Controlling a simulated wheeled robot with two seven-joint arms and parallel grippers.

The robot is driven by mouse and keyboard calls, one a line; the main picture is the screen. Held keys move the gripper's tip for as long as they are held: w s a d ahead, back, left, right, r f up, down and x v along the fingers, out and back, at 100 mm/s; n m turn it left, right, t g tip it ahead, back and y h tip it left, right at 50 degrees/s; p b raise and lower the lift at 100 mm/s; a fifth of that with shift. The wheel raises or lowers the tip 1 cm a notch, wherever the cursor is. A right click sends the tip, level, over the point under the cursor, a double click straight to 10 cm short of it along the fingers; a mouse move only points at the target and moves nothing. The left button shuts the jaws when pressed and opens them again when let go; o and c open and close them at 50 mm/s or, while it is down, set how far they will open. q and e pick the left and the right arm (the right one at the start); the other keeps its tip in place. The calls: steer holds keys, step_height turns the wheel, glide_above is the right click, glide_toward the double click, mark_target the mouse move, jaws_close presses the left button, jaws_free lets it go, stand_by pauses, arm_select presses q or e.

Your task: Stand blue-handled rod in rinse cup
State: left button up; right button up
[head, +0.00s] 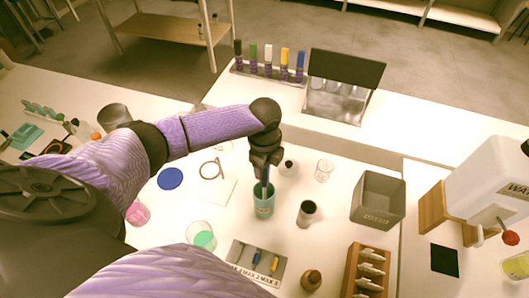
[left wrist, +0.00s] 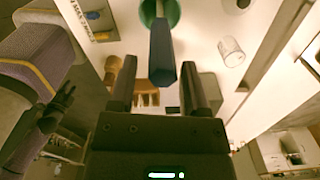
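The blue-handled rod (head: 264,175) stands in the teal rinse cup (head: 263,206), its dark blue handle sticking up above the rim. In the left wrist view the handle (left wrist: 161,54) rises out of the green-looking cup (left wrist: 148,12). My left gripper (head: 264,160) points down right above the cup. Its two fingers are open, one on each side of the handle's end, with a visible gap on both sides. The rod's lower part is hidden inside the cup. A dark forked shape at the left of the left wrist view may be my right gripper; its fingers are unclear.
A labelled tray (head: 235,259) with small handled tools lies in front of the cup. A dark-topped jar (head: 306,214), a clear glass (head: 323,170) and a grey bin (head: 378,198) stand to the right. A blue disc (head: 170,179) lies left. A bottle row (head: 268,62) stands behind.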

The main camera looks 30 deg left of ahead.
arm_select(q)
steer(key=shift+o, duration=0.5)
step_height(320, 180, up, 10)
steer(key=shift+f+p, duration=0.1)
steer(key=shift+p, duration=0.75)
steer(key=shift+s, duration=0.1)
